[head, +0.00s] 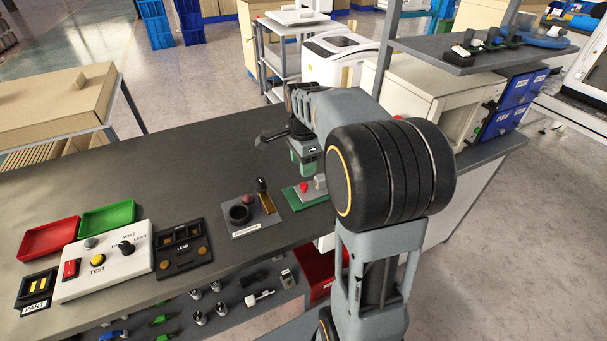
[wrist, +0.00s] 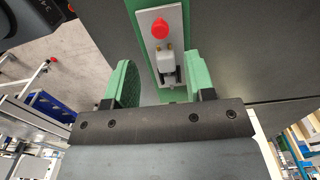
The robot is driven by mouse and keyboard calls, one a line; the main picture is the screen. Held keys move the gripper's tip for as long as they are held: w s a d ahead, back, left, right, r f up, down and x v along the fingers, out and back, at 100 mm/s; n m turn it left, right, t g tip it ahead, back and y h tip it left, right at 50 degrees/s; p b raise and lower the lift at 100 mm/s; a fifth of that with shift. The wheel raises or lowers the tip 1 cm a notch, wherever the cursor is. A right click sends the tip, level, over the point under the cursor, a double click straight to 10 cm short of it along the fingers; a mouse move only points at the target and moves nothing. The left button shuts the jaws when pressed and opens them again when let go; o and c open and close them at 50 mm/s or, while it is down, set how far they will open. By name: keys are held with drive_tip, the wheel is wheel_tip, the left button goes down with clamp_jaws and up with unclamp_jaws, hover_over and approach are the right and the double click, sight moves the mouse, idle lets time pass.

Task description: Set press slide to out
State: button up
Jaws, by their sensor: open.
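The press fixture is a green base (head: 290,200) with a pale plate, at the right part of the dark bench. It carries a red knob (head: 304,187) and a small whitish block (head: 320,181). In the wrist view the red knob (wrist: 160,30) sits on the pale plate (wrist: 147,18), with the light grey block (wrist: 167,60) nearer to me. My gripper (head: 303,168) points down over the fixture. In the wrist view my gripper (wrist: 160,75) is open, its green fingers on either side of the grey block. I cannot tell whether they touch it. My arm hides the fixture's right side.
Left of the fixture stands a grey unit (head: 243,228) with a round black part and an upright lever. Further left are a black box (head: 183,250), a white TEST box (head: 107,270), and red (head: 48,238) and green (head: 108,217) trays. The bench behind these is clear.

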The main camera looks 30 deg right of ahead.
drive_tip(key=shift+r+p, duration=0.35)
drive_tip(key=shift+r, duration=2.65)
